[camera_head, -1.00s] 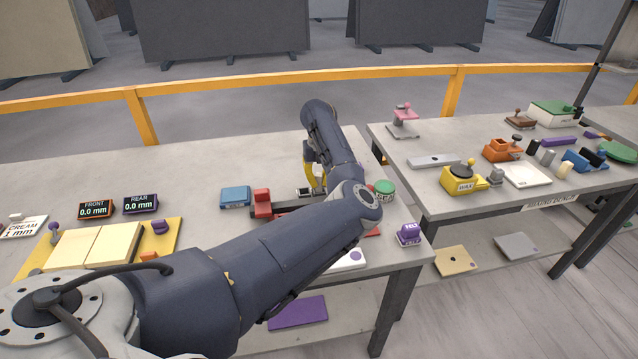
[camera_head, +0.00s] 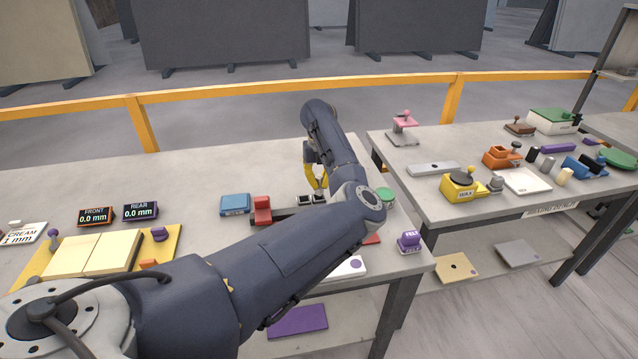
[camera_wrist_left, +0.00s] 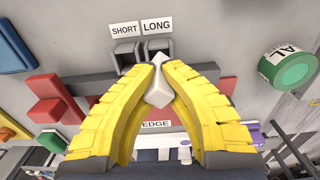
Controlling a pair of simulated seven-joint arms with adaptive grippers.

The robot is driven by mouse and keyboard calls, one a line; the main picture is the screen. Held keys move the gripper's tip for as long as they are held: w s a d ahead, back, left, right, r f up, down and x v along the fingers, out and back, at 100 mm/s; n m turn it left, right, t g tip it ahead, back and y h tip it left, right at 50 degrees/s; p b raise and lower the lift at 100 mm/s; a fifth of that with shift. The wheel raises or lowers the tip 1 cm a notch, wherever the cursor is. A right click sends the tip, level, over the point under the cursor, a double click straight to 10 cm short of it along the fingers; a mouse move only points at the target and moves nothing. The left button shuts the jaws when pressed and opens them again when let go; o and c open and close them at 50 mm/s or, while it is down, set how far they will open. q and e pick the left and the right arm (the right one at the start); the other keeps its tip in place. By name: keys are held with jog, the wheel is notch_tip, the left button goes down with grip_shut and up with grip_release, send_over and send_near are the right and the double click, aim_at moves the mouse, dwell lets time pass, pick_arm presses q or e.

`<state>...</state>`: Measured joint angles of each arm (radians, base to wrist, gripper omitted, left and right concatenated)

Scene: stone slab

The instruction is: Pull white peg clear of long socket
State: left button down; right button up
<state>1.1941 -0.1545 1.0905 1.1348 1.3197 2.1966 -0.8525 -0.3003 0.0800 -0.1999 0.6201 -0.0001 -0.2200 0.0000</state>
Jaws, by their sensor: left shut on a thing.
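My left gripper (camera_wrist_left: 158,90) has yellow fingers shut on the white peg (camera_wrist_left: 159,82), which stands out between the fingertips in the left wrist view. The long socket (camera_wrist_left: 158,46), a grey block under a LONG label, lies just beyond the peg's tip. The tip overlaps the socket's lower edge in the picture, and I cannot tell if a gap separates them. The short socket (camera_wrist_left: 125,54) is beside it on the left. In the head view, the left gripper (camera_head: 319,184) is just above the small sockets (camera_head: 305,198), and the peg is hidden. My right gripper is not in view.
A red block (camera_head: 262,208) on a dark rail and a blue box (camera_head: 235,203) stand left of the sockets. A green-topped can (camera_wrist_left: 292,70) is to the right. A purple block (camera_head: 409,241) sits near the table corner. The table behind the sockets is clear.

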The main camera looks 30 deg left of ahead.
aim_at(319, 176)
pick_arm(q)
jog(key=shift+r, duration=0.15)
jog(key=shift+r, duration=2.85)
